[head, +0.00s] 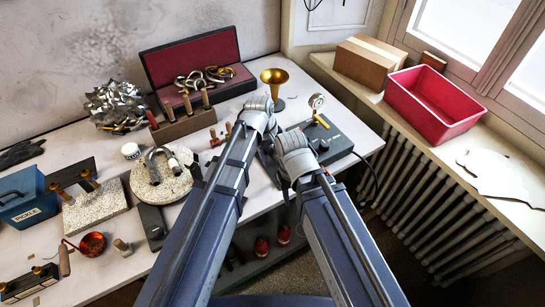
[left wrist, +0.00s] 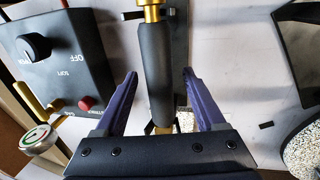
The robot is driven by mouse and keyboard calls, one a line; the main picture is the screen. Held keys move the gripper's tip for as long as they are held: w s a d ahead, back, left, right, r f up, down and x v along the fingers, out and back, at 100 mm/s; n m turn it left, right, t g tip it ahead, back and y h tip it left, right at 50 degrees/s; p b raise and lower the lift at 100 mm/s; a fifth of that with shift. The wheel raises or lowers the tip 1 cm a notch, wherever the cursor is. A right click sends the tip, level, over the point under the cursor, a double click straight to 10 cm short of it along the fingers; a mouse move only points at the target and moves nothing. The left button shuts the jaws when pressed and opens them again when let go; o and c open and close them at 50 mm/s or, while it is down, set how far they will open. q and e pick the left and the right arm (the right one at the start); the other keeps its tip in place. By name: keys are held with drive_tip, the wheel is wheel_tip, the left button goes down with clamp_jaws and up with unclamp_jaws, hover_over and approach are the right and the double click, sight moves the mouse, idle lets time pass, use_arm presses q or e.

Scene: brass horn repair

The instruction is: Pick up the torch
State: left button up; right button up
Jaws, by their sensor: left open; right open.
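The torch (left wrist: 158,75) shows in the left wrist view as a black cylindrical handle with a brass neck at the top edge. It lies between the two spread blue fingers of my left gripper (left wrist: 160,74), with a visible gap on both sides. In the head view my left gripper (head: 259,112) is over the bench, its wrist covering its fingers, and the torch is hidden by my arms. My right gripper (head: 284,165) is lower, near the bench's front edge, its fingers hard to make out. It does not show in the left wrist view.
A black control box (head: 332,140) with a knob, beside a gauge (head: 317,101), stands right of my grippers. A brass bell (head: 275,80) is behind them. A tool block (head: 184,122) and round stone plate (head: 160,184) are left. A red bin (head: 435,100) sits on the sill.

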use_arm(q)
drive_tip(key=shift+c, duration=0.3)
clamp_jaws()
idle(0.3)
